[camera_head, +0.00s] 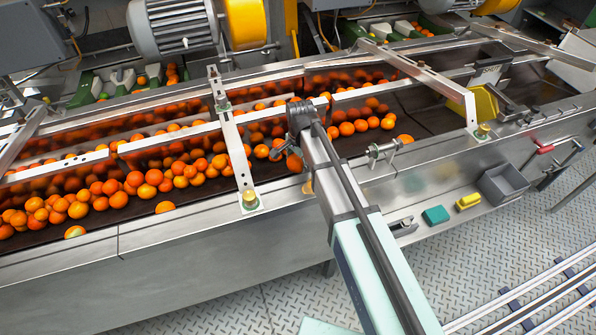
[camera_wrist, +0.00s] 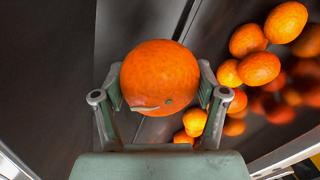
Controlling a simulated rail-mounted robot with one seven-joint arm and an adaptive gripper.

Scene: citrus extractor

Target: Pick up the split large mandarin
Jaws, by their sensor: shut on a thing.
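The split large mandarin (camera_wrist: 160,65) is orange and round, with a pale slit low on its skin, in the middle of the wrist view. My gripper (camera_wrist: 160,84) is shut on it, with one finger at its left side and one at its right. The belt shows dark behind the fruit; how far above it the mandarin is, I cannot tell. In the head view my arm reaches over the conveyor's front edge, and the gripper (camera_head: 287,148) is small and partly hidden there. I cannot make out the held mandarin surely in that view.
Many mandarins (camera_head: 135,179) lie on the dark belt (camera_head: 440,118), mostly left; others (camera_wrist: 259,68) lie right of the held one. Metal crossbars (camera_head: 234,145) span the conveyor. A grey bin (camera_head: 503,184), green block (camera_head: 435,215) and yellow block (camera_head: 468,201) sit on the front ledge.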

